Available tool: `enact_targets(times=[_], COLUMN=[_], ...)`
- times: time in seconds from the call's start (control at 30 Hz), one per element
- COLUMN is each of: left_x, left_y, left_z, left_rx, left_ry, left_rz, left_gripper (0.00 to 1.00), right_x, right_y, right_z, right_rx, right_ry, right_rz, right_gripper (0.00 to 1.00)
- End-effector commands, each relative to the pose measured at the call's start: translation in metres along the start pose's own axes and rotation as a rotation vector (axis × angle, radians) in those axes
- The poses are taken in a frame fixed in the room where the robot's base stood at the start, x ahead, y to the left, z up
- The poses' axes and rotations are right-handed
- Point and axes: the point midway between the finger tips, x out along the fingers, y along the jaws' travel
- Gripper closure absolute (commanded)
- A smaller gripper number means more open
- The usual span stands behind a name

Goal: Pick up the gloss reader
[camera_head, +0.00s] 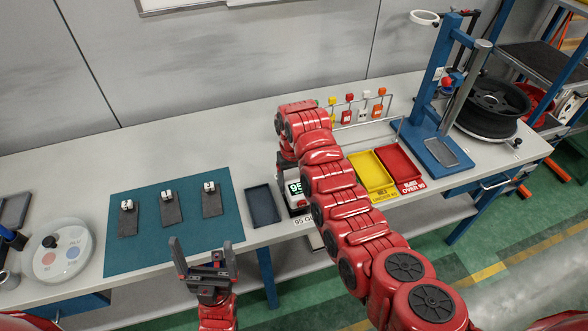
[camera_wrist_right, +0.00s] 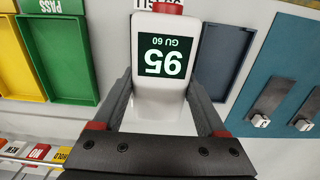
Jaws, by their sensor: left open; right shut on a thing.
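The gloss reader (camera_wrist_right: 165,75) is a white, rounded device with a dark green display reading "95 GU 60". My right gripper (camera_wrist_right: 160,100) is shut on it, one finger on each side, in the right wrist view. In the head view the reader (camera_head: 294,187) shows only partly beside my red right arm, just right of the dark tray. My arm hides the rest of it and most of the right gripper. I cannot tell whether the reader touches the table. My left gripper (camera_head: 204,268) is open and empty in front of the table's front edge.
A dark blue tray (camera_head: 262,206), yellow tray (camera_head: 372,173) and red tray (camera_head: 398,163) lie nearby; a green tray (camera_wrist_right: 62,60) shows in the wrist view. A teal mat (camera_head: 150,245) holds three dark plates. A blue stand (camera_head: 430,100) rises at right.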

Motion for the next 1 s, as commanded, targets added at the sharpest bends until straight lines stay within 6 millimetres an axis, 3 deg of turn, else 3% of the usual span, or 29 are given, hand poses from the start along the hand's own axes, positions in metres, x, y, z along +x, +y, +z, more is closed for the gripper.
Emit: enact_targets(times=[0.03, 0.17, 0.43, 0.57, 0.63, 1.0], left_x=[0.015, 0.029, 0.104, 0.121, 0.11, 0.109], left_y=[-0.001, -0.002, -0.005, -0.006, -0.005, -0.005], left_z=[-0.003, -0.005, -0.018, -0.021, -0.019, -0.018], left_rx=[0.0, 0.0, 0.0, 0.0, 0.0, 0.0], left_ry=[0.0, 0.0, 0.0, 0.0, 0.0, 0.0], left_rz=[0.0, 0.0, 0.0, 0.0, 0.0, 0.0], left_gripper=[0.0, 0.0, 0.0, 0.0, 0.0, 0.0], right_x=[-0.007, -0.009, -0.021, -0.019, -0.008, -0.012], right_y=[-0.005, -0.012, -0.033, -0.045, -0.047, -0.053], right_z=[0.006, 0.024, 0.076, 0.103, 0.106, 0.122], right_rx=[-0.002, 0.0, 0.0, 0.002, 0.001, 0.001], right_ry=[0.004, 0.005, -0.002, -0.002, 0.001, 0.003], right_rz=[-0.005, -0.004, -0.003, -0.008, -0.006, -0.004], right_gripper=[1.0, 1.0, 1.0, 1.0, 1.0, 1.0])
